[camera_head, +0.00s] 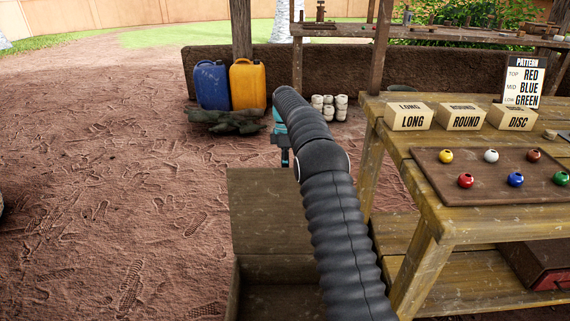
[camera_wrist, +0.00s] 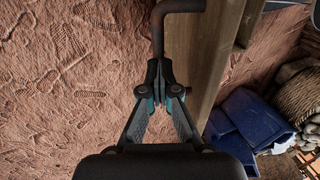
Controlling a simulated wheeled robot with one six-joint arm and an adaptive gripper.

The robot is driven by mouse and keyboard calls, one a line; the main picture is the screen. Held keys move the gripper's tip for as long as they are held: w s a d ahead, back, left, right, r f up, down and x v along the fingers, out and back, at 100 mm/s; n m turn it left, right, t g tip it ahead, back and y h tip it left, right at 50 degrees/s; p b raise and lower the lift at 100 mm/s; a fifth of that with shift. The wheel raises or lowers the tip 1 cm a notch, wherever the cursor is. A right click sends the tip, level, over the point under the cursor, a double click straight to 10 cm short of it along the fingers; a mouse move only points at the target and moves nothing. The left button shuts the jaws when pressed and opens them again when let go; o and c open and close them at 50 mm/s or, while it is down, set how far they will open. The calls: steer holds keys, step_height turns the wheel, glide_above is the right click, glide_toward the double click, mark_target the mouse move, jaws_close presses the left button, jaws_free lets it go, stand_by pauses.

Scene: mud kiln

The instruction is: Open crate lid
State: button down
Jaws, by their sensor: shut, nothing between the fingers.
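The wooden crate (camera_head: 275,270) stands low in front of me in the head view, partly hidden by my arm. Its wooden lid (camera_head: 262,205) is raised at the far side, and part of the crate's inside shows below it. My gripper (camera_head: 285,160) is beyond the lid's upper edge, shut and empty. In the wrist view the closed fingertips of my gripper (camera_wrist: 165,82) are beside a wooden board edge (camera_wrist: 200,60), which looks like the lid. A dark bent metal handle (camera_wrist: 158,35) is just above the fingertips; I cannot tell whether they touch.
A wooden table (camera_head: 465,232) with labelled boxes (camera_head: 408,120) and a tray of coloured beads (camera_head: 490,192) stands at right. Blue (camera_head: 211,86) and yellow (camera_head: 247,84) cans stand behind. A blue cloth-like thing (camera_wrist: 250,122) shows in the wrist view.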

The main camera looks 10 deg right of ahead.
steer(key=c, duration=1.4)
jaws_free()
steer(key=f, duration=0.1)
steer(key=s+f, duration=0.1)
steer(key=f, duration=0.1)
steer(key=shift+f+g, duration=0.3)
steer(key=shift+g, duration=0.1)
steer(key=o, duration=0.6)
steer(key=shift+w+f, duration=0.55)
steer(key=shift+f, duration=0.3)
steer(key=shift+c, duration=0.2)
steer(key=shift+o, duration=0.7)
steer(key=shift+w+r, duration=0.1)
steer(key=shift+r, duration=0.05)
steer(key=shift+s+r, duration=0.2)
steer(key=shift+r, duration=0.5)
steer(key=r, duration=0.9)
steer(key=shift+w+r, duration=0.2)
steer(key=c, duration=0.5)
steer(key=shift+r, duration=0.5)
